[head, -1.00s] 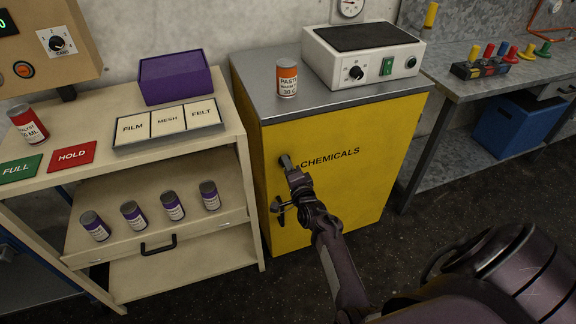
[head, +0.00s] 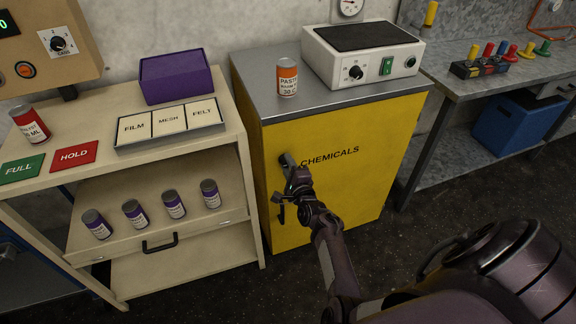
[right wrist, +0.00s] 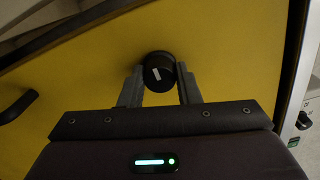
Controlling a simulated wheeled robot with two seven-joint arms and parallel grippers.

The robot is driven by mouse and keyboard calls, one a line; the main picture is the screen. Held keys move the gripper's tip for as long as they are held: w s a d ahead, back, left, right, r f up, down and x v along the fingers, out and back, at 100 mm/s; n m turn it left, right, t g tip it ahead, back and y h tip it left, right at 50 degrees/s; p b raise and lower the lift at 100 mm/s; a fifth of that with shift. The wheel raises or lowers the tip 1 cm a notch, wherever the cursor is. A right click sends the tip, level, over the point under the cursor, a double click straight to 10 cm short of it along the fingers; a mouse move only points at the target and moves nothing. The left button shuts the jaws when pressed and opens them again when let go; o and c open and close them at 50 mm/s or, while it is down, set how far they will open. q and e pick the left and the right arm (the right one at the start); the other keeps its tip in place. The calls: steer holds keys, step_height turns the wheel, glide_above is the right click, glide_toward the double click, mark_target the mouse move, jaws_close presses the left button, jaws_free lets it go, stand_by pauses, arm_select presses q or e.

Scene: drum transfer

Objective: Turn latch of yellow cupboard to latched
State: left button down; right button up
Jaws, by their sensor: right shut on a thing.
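The yellow cupboard (head: 345,190) stands in the middle of the head view, its front marked CHEMICALS. Its latch is a round black knob (right wrist: 158,70) with a white mark, tilted off upright in the right wrist view. My right gripper (head: 291,166) is at the upper left of the cupboard front and hides most of the knob in the head view. In the right wrist view its two grey fingers (right wrist: 160,85) are shut on the knob, one on each side. A dark handle (right wrist: 17,106) sits apart from the fingers. My left gripper is not in view.
An orange paste can (head: 287,78) and a white device (head: 362,55) stand on the cupboard top. A beige shelf unit (head: 190,245) with several purple cans is close on the left. A grey bench (head: 470,85) stands at the right.

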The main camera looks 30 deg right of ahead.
steer(key=o, duration=1)
steer(key=p+v, duration=0.5)
steer(key=v, duration=0.2)
steer(key=shift+s, duration=0.4)
